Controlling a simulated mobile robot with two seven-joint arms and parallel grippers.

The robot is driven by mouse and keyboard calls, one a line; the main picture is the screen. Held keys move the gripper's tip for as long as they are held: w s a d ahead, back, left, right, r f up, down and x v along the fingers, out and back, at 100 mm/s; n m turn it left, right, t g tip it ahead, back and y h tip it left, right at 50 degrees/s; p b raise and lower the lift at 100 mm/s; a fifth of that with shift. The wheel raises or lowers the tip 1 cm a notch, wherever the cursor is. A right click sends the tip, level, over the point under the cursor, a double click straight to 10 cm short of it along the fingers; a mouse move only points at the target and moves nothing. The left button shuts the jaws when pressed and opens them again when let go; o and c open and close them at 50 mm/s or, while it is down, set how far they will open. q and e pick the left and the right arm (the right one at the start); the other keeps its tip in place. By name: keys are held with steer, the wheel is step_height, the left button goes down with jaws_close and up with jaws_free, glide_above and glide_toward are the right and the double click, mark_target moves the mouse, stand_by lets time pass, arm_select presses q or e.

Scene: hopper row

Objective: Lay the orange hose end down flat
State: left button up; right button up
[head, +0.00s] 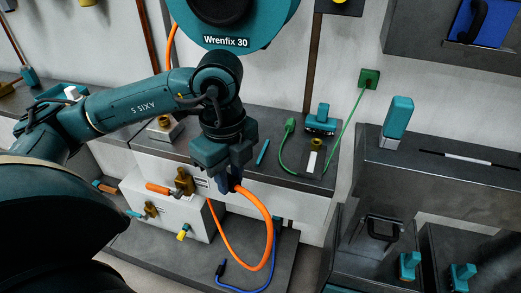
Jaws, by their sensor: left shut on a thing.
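My left gripper (227,186) comes in from the left and hangs fingers down in front of the dark bench. It is shut on the orange hose end, which the fingers mostly hide. The orange hose (271,230) leaves the fingers, loops down to the right and comes back up behind the gripper. Another orange stretch shows higher up, beside the round teal reel (225,41) marked Wrenfix 30; the link between the two is hidden. The held end is above the lower ledge, not resting on it. My right gripper is not in view.
A white box (168,214) with brass taps and a short orange stub stands left of the hose. A blue cable (240,289) lies below. Grey hoppers stand right.

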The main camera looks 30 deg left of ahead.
arm_select(q)
steer(key=w+a, duration=0.1)
steer(key=w, duration=0.5)
steer(key=w+a, duration=0.2)
steer(key=w, duration=0.3)
steer(key=w+a+f+p, duration=0.1)
steer(key=w, duration=0.5)
steer(key=shift+w+a, duration=0.15)
steer(key=shift+w, duration=0.2)
step_height(320, 180, down, 5)
steer(key=shift+f, duration=0.1)
steer(key=shift+w+f, duration=0.2)
steer(key=shift+f, duration=0.15)
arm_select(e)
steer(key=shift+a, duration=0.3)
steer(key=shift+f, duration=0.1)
arm_select(q)
steer(key=shift+f, duration=0.2)
steer(key=o, duration=0.9)
steer(key=shift+r, duration=0.1)
steer(key=shift+o, duration=0.2)
